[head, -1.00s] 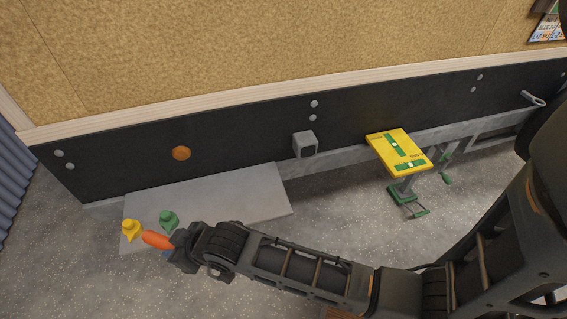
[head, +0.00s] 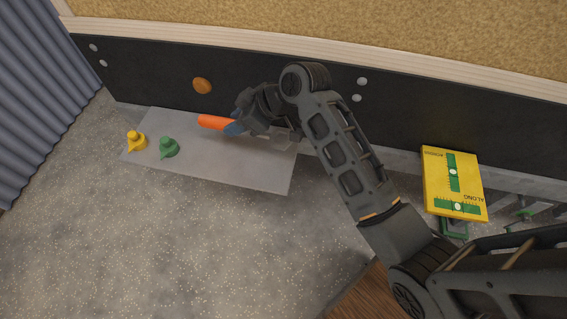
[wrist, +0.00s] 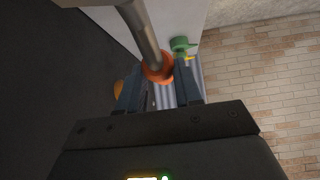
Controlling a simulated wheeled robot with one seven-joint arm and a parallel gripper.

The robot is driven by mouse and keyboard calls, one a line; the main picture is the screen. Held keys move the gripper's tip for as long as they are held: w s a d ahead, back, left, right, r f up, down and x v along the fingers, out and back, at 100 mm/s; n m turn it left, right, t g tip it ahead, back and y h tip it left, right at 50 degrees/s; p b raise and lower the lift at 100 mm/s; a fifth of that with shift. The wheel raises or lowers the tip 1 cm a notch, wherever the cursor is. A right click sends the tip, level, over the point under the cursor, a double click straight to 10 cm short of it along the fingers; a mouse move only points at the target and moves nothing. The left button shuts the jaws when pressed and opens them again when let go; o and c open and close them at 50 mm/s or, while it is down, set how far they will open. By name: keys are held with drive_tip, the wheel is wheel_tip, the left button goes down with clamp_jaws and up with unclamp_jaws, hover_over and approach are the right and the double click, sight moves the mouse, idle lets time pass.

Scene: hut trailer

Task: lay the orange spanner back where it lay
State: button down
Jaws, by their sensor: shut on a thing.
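The orange spanner (head: 213,122) is in my gripper (head: 236,125), its orange end sticking out to the left. In the wrist view, a grey metal shaft and an orange collar (wrist: 157,72) show between the two fingers of my gripper (wrist: 158,88). My gripper is over the back part of a pale grey plate (head: 240,176), close to the black board. Whether the spanner touches the plate or board cannot be told. Part of the spanner is hidden by the gripper.
A yellow knob (head: 136,142) and a green knob (head: 168,148) stand on the plate's left part. An orange disc (head: 202,86) is on the black board (head: 150,75). A yellow level panel (head: 453,184) stands to the right. The plate's front right is clear.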

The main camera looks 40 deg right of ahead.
sight(262, 137)
wheel_tip(262, 137, down, 10)
drive_tip(key=shift+a+r, duration=0.1)
drive_tip(key=shift+r, duration=0.1)
idle(0.5)
drive_tip(key=c, duration=1.1)
unclamp_jaws()
drive_tip(key=shift+f+b, duration=0.1)
drive_tip(key=shift+b, duration=0.2)
drive_tip(key=o, duration=0.4)
drive_tip(key=shift+f+b, duration=0.25)
drive_tip(key=shift+b, duration=0.05)
drive_tip(key=v, duration=0.8)
drive_tip(key=shift+w+r+p, duration=0.15)
drive_tip(key=shift+w+p, duration=0.1)
drive_tip(key=shift+p, duration=0.1)
